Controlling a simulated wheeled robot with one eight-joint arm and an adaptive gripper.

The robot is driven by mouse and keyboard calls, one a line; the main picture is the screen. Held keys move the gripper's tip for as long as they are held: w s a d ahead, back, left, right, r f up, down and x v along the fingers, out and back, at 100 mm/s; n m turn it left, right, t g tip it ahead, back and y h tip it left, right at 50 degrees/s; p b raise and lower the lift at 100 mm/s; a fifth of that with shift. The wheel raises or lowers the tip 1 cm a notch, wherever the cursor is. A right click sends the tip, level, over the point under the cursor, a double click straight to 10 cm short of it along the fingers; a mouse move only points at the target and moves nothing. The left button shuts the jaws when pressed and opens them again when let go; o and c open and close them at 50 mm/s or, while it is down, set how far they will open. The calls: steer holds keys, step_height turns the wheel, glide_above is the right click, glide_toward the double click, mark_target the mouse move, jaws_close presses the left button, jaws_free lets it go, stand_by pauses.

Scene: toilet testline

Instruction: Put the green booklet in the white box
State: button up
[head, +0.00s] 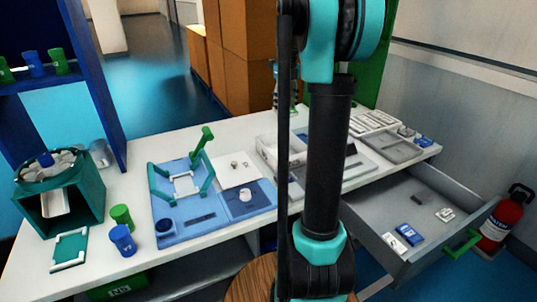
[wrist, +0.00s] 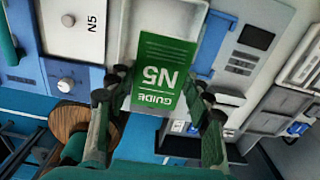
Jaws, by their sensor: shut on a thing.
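The green booklet (wrist: 163,75), printed "GUIDE N5", is between the fingers of my gripper (wrist: 160,95) in the wrist view. My gripper is shut on its sides. The booklet appears upside down in that view. A white open box (wrist: 118,38) lies behind and around the booklet in the wrist view; the booklet hides part of its inside. I cannot tell the height of the booklet over the box. In the head view the white box (head: 267,148) is on the table, partly behind my arm, which also hides the booklet.
A blue board (head: 185,232) with a teal frame is left of the box. A green cup (head: 121,216) and a blue cup (head: 123,240) stand near the front edge. A grey drawer (head: 385,210) is open at the right. A red extinguisher (head: 503,218) stands beyond it.

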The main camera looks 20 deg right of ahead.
mark_target(283, 155)
step_height(283, 155, down, 20)
steer(key=shift+a+r, duration=0.1)
stand_by(0.5)
steer(key=o, duration=1.2)
steer(key=shift+c, duration=0.2)
step_height(283, 155, up, 12)
